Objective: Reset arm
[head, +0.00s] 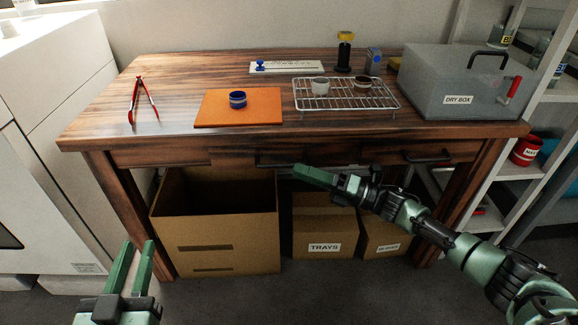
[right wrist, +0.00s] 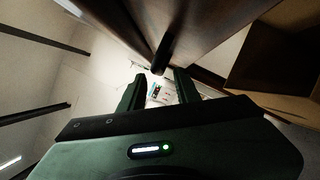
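My left gripper (head: 139,246) is at the lower left of the head view, in front of the table and below its top. Its two green fingers point up, stand apart and hold nothing. My right gripper (head: 300,170) is in front of the table's drawer edge, with its fingers pointing left in the head view. In the right wrist view its fingers (right wrist: 158,76) stand apart with nothing between them. A dark drawer handle (right wrist: 166,50) shows beyond the fingertips.
The wooden table (head: 190,80) holds an orange mat (head: 265,107) with a blue ring-like cup (head: 238,100), a wire rack (head: 345,98), red tongs (head: 137,100) and a grey dry box (head: 450,75). Shelves (head: 540,170) are at right.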

